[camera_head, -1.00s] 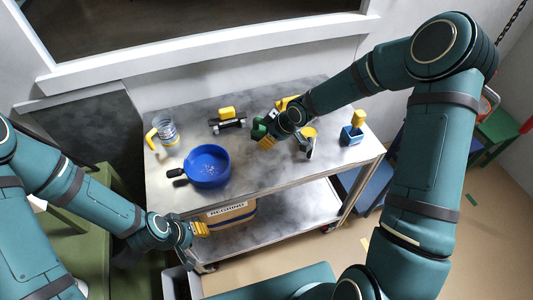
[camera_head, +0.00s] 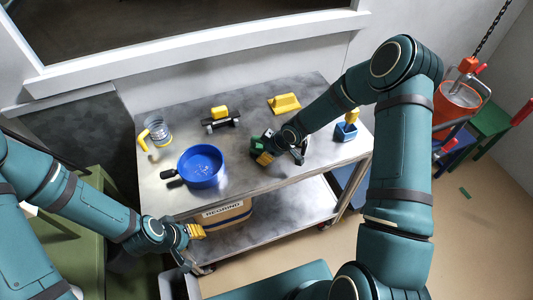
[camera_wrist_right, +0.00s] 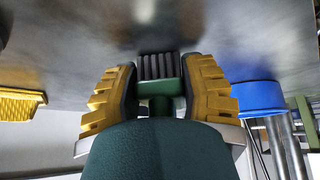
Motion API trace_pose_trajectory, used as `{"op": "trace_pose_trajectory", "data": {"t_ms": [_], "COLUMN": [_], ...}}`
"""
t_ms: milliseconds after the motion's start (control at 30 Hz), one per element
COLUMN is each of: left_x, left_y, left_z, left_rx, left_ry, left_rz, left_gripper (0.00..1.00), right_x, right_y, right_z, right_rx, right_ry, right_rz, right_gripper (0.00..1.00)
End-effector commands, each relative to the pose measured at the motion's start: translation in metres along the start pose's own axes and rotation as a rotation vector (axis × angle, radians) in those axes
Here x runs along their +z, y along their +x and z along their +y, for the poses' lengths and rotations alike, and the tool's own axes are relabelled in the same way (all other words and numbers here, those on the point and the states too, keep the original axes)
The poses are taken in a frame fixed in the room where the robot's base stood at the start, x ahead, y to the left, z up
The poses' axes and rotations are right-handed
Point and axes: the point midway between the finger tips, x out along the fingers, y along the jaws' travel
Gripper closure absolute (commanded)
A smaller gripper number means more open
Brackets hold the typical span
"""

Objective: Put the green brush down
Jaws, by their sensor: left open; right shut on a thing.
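The green brush (camera_head: 257,143) is in my right gripper (camera_head: 265,157), over the front middle part of the metal cart top (camera_head: 240,182). In the right wrist view the two yellow fingers of my right gripper (camera_wrist_right: 160,97) close on the green brush's handle (camera_wrist_right: 160,90). Its dark bristles point at the grey surface, very close to it; I cannot tell whether they touch. My left gripper (camera_head: 195,231) is open and empty, in front of the cart's front edge, near the lower shelf.
A blue pan (camera_head: 203,166) stands left of the brush. A clear jug with yellow handle (camera_head: 157,131), a black tool with a yellow block (camera_head: 219,113), a yellow scoop-like piece (camera_head: 284,103) and a blue holder (camera_head: 346,131) stand around. The cart's front right is clear.

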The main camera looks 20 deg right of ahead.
Motion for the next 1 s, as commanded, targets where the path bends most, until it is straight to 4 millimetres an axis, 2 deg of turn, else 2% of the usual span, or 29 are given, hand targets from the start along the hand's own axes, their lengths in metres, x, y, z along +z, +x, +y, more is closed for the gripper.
{"op": "trace_pose_trajectory", "data": {"t_ms": [367,400,467,867,1000], "left_x": [0.000,0.001,0.000,0.000,-0.001], "left_y": [0.004,0.004,0.003,0.000,-0.003], "left_z": [-0.001,-0.001,-0.001,0.000,0.001], "left_rx": [0.000,-0.001,-0.001,0.000,0.001], "left_ry": [0.000,0.000,0.000,0.000,0.000], "left_rz": [0.000,0.000,0.000,0.000,0.000], "left_gripper": [0.61,0.61,0.61,0.61,0.61], "right_x": [0.002,0.002,0.002,0.000,0.000], "right_y": [0.004,0.005,0.004,0.001,-0.017], "right_z": [0.000,0.000,0.000,0.000,0.002], "right_rx": [0.001,0.001,0.001,0.001,0.004], "right_ry": [-0.001,0.000,0.000,0.000,0.003], "right_rz": [0.001,0.001,0.001,0.001,0.002], "right_gripper": [0.97,0.51,0.30,0.29,0.29]}}
